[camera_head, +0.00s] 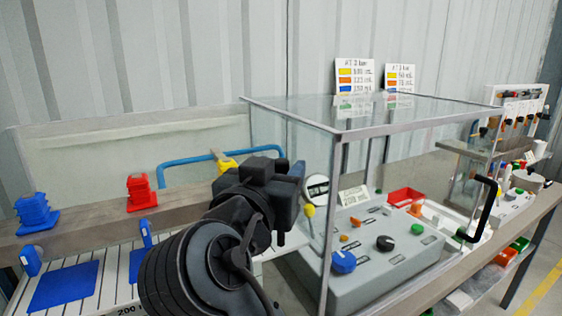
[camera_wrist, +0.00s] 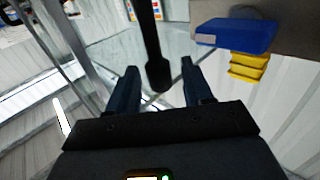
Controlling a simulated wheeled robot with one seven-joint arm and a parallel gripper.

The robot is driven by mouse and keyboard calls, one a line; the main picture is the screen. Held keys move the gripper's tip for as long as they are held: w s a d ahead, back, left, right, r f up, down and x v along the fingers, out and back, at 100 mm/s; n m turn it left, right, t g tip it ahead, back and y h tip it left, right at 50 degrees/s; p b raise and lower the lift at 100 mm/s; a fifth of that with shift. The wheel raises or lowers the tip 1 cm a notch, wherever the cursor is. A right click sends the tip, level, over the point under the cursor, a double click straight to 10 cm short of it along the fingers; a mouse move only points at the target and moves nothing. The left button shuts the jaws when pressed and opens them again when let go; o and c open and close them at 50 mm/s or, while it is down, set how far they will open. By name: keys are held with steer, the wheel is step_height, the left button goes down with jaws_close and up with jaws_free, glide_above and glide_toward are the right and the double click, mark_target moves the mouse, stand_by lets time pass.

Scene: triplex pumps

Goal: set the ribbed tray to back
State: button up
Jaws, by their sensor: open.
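A white ribbed, striped surface (camera_head: 105,262), which looks like the ribbed tray, lies at the lower left in the head view. A blue pad lies on it, and my arm hides its right part. My gripper (camera_wrist: 160,78) is open, with its two dark fingers apart in the wrist view. A black rod with a rounded end (camera_wrist: 157,72) shows between the fingers; I cannot tell whether they touch it. In the head view my dark wrist is right of the ribbed surface, beside the clear case. The fingers are hard to make out there.
A clear case (camera_head: 345,130) with a black handle (camera_head: 480,210) covers a grey control box (camera_head: 375,265) on the right. Blue (camera_head: 36,213) and red (camera_head: 141,192) stacked pieces stand on the ledge at left. A blue pipe (camera_head: 180,163) runs behind my wrist.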

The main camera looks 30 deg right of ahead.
steer(key=shift+w+d, duration=0.45)
jaws_close()
stand_by(0.4)
